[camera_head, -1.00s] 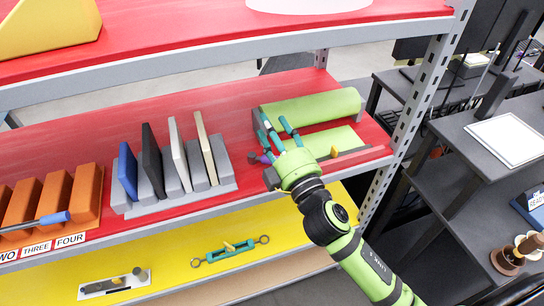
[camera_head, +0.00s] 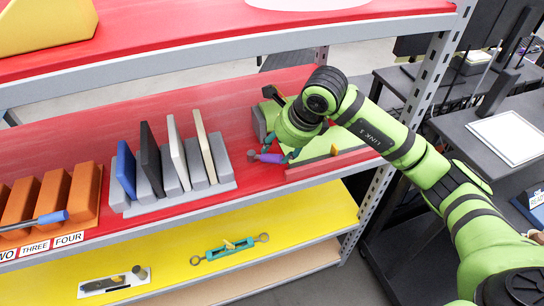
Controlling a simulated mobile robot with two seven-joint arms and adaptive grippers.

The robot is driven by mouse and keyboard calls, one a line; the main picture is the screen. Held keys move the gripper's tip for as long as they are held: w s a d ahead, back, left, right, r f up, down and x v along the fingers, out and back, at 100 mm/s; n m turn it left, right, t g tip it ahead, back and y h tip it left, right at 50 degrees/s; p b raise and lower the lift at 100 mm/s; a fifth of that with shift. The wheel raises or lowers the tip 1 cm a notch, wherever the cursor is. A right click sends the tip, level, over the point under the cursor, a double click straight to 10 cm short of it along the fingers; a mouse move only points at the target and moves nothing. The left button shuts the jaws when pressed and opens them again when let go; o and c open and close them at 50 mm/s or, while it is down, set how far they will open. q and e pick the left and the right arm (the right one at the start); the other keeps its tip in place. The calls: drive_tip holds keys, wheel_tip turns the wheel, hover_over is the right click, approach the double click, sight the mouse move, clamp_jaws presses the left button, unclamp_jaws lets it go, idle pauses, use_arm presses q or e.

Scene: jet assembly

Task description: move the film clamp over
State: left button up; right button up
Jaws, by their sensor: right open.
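I cannot tell for certain which part is the film clamp. A green film sheet (camera_head: 315,146) lies on the red middle shelf at its right end, with a red bar (camera_head: 338,164) along its front and a small yellow knob (camera_head: 334,150) at the bar. A purple-handled tool (camera_head: 268,157) lies at the left end of this bar. My right gripper (camera_head: 289,157) is open, with teal fingers pointing down beside the purple handle; whether they touch it is unclear. My arm hides most of the green roll behind the sheet. My left gripper is not in view.
A grey rack (camera_head: 180,200) with several upright plates stands left of my gripper. Orange blocks (camera_head: 85,195) stand further left. A teal bar with ring ends (camera_head: 228,248) lies on the yellow lower shelf. A grey shelf upright (camera_head: 425,85) stands close beside my right arm.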

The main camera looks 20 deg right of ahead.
sight(272, 158)
drive_tip(key=p+x, duration=0.2)
drive_tip(key=x, duration=0.4)
drive_tip(key=shift+w+d, duration=0.15)
drive_tip(key=shift+w+f, duration=0.1)
drive_tip(key=shift+f, duration=0.3)
drive_tip(key=c, duration=0.8)
